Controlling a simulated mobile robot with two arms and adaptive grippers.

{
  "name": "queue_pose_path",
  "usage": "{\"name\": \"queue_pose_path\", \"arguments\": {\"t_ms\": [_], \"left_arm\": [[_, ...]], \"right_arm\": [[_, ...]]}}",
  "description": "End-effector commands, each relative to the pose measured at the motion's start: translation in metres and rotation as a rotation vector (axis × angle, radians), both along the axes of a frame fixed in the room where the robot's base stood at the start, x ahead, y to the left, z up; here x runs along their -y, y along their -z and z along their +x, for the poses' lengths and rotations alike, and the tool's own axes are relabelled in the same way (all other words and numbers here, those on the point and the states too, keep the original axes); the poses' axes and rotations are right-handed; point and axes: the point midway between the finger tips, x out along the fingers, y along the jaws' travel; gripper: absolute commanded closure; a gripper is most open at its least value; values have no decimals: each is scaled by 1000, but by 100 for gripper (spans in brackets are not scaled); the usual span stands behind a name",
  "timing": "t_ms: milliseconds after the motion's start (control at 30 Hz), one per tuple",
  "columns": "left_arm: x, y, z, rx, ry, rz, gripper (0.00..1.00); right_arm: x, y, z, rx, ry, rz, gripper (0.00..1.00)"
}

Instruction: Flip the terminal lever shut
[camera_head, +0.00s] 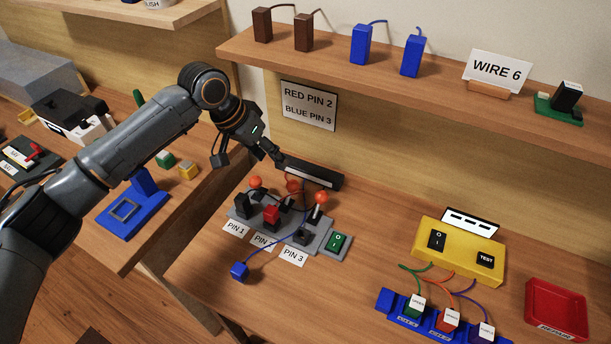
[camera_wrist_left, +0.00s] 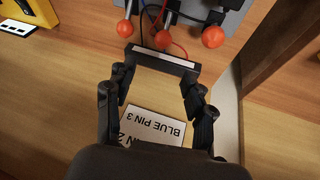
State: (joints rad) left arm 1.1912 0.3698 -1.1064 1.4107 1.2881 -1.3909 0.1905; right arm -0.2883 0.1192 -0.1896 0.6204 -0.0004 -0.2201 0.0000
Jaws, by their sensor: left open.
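The grey terminal block (camera_head: 268,226) stands on the bench, with several black sockets and three orange-balled levers. The left lever ball (camera_head: 256,182), middle ball (camera_head: 293,186) and right ball (camera_head: 320,197) stand at its back side; the right shaft shows pale. A red plug (camera_head: 271,215) sits at the middle socket. A blue plug (camera_head: 239,271) lies in front on its wire. My left gripper (camera_head: 274,156) is open and empty, behind and above the levers. In the left wrist view my open fingers (camera_wrist_left: 155,80) are apart from the orange balls (camera_wrist_left: 213,37). Which lever is meant I cannot tell.
A dark bar with a white strip (camera_head: 311,173) lies behind the block, near my fingertips. A green switch (camera_head: 337,241) adjoins the block. A yellow test box (camera_head: 458,251) and red tray (camera_head: 557,310) stand right. A shelf (camera_head: 390,90) hangs above. Bench between is clear.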

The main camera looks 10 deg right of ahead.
Motion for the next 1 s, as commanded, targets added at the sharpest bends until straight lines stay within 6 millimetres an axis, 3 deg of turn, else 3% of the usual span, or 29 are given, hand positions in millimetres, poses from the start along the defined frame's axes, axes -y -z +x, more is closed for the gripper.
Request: {"name": "queue_pose_path", "arguments": {"t_ms": [200, 300, 667, 1000], "left_arm": [[14, 33, 4, -5, 0, 2, 46], [23, 53, 8, -4, -1, 2, 46], [47, 110, 18, -2, -1, 1, 46], [51, 120, 20, 0, -1, 1, 46]], "right_arm": [[-48, -4, -15, -18, 1, 57, 60], [-57, -6, -19, -23, -1, 68, 60], [-21, -10, -11, -14, 3, 25, 60], [-33, -10, -11, -14, 5, 40, 60]]}}
